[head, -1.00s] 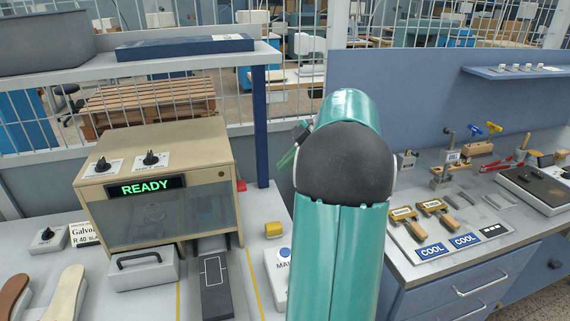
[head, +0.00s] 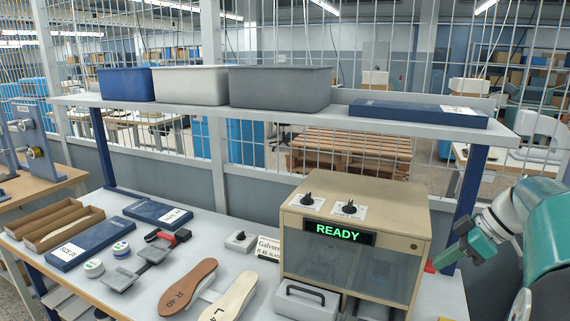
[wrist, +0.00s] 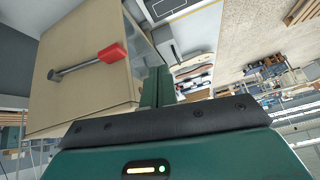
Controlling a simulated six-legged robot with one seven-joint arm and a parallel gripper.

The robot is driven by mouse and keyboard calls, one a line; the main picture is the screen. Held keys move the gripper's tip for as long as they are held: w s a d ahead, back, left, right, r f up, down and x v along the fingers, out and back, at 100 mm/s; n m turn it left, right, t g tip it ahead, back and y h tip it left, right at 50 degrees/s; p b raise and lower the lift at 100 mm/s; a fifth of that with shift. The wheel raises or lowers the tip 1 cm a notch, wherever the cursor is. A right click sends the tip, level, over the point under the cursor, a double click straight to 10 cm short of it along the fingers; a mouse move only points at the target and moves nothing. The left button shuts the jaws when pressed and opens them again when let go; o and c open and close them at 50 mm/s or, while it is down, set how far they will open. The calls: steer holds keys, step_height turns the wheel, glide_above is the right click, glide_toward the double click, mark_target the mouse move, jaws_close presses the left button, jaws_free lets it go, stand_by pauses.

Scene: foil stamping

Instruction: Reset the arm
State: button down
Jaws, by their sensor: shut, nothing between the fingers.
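My arm reaches in from the right edge of the head view, teal with pale joints. My gripper (head: 442,262) is at its end, beside the right side of the beige stamping machine (head: 410,225). In the wrist view my gripper (wrist: 158,84) shows its two teal fingers together with nothing between them. The machine's side (wrist: 75,85) fills the left of that view, with a red-handled lever (wrist: 112,53) on it. The fingers look apart from the lever, but the exact gap cannot be told. The machine's display (head: 338,232) reads READY.
Above the bench (head: 225,230) runs a shelf (head: 280,110) with bins and a blue flat box (head: 418,113). A blue post (head: 466,215) stands close behind my gripper. Shoe soles (head: 188,287), blue boxes and tins lie on the bench's left.

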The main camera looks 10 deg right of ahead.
steer(key=s+a+f+m+h, duration=0.1)
steer(key=s+a+m+h, duration=0.1)
steer(key=a, duration=0.7)
steer(key=s+a+f+m+t+h, duration=0.1)
steer(key=s+a+m, duration=0.3)
steer(key=a, duration=0.5)
steer(key=s+a+f+m+h, duration=0.2)
steer(key=s+a, duration=0.3)
steer(key=a, duration=0.4)
steer(key=shift+s+a+f+m+h, duration=0.15)
steer(key=shift+s+f+m+h, duration=0.2)
steer(key=shift+f, duration=0.25)
